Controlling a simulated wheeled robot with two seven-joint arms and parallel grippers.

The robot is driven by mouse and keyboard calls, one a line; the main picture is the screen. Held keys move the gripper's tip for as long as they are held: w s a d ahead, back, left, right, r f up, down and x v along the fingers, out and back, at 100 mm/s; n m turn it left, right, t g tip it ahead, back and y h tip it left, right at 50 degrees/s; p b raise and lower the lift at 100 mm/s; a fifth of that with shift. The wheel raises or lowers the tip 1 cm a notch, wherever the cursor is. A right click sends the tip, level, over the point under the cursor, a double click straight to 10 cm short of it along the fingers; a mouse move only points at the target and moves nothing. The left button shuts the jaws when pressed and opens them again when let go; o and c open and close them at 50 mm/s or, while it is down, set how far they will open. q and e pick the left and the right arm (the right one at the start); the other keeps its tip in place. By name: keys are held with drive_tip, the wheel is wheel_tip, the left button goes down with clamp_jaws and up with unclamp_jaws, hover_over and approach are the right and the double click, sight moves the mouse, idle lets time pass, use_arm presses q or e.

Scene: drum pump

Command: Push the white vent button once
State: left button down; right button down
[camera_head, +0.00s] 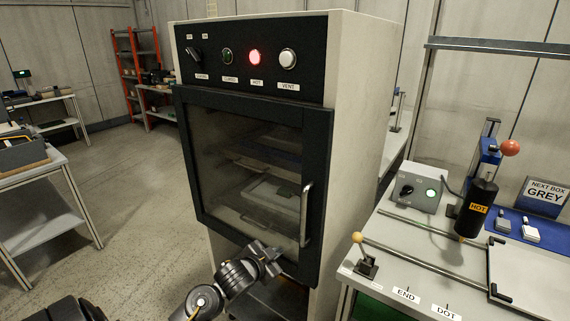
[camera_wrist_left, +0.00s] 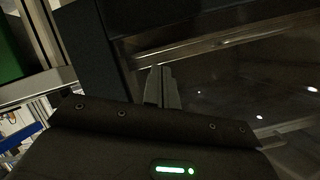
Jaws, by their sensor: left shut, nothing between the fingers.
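The white vent button (camera_head: 288,58) is at the right end of the black control panel (camera_head: 255,55) on top of the cabinet, above a label reading VENT. My left gripper (camera_head: 270,262) is low in front of the cabinet door (camera_head: 240,165), near its lower right part and well below the button. Its fingers are shut and empty; they also show in the left wrist view (camera_wrist_left: 162,88), in front of the dark door. I cannot tell whether they touch the door. The button is not in the left wrist view. My right gripper is not in view.
The panel also holds a lit red HOT lamp (camera_head: 255,57), a dark green lamp (camera_head: 227,56) and a rotary switch (camera_head: 194,54). A vertical door handle (camera_head: 306,214) stands out close to my left gripper. A workbench (camera_head: 440,255) with a hot tool (camera_head: 478,205) is at the right.

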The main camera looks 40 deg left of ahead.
use_arm(q)
drive_tip(key=r+m+t, duration=0.1)
drive_tip(key=r+t, duration=0.1)
drive_tip(key=r, duration=0.9)
drive_tip(key=r+m+t+h, duration=0.1)
drive_tip(key=r+m+t, duration=0.1)
drive_tip(key=r, duration=0.9)
drive_tip(key=a+r+m+t+h, duration=0.1)
drive_tip(key=r+m+t, duration=0.1)
drive_tip(key=r, duration=0.9)
drive_tip(key=shift+s+a+t+p, duration=0.1)
drive_tip(key=shift+s+t+p, duration=0.25)
drive_tip(key=shift+t, duration=0.55)
drive_tip(key=m+t+h, duration=0.3)
drive_tip(key=m+h, duration=0.6)
drive_tip(key=m, duration=0.1)
approach(286, 59)
drive_tip(key=s+d+r, duration=0.2)
drive_tip(key=s+r, duration=0.4)
drive_tip(key=shift+s+d+f, duration=0.1)
drive_tip(key=shift+f, duration=0.15)
drive_tip(key=shift+w, duration=4.45)
drive_tip(key=shift+w, duration=0.15)
drive_tip(key=shift+w, duration=0.3)
